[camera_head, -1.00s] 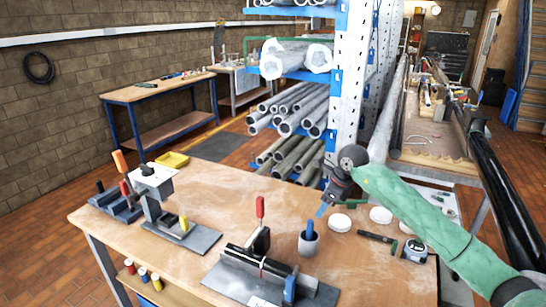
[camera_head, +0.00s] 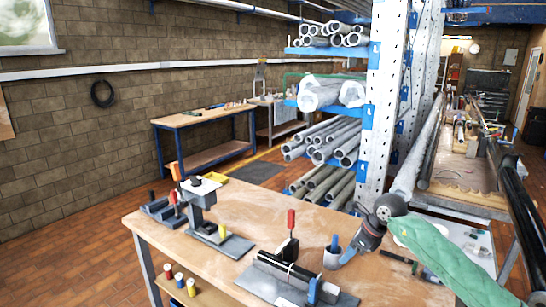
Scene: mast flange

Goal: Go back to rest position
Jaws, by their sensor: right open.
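My right gripper (camera_head: 352,247) hangs at the end of my green-sleeved right arm (camera_head: 445,255), over the right part of the wooden workbench (camera_head: 240,207). I cannot tell from this angle how far above the bench the jaws are. My left gripper is out of the picture. The mast flange cannot be made out with certainty among the clamped parts on the bench.
A red-handled clamp fixture (camera_head: 290,278) stands at the bench front, and another fixture (camera_head: 207,210) stands to its left. A pipe rack (camera_head: 385,110) rises behind. Open floor (camera_head: 85,255) lies to the left.

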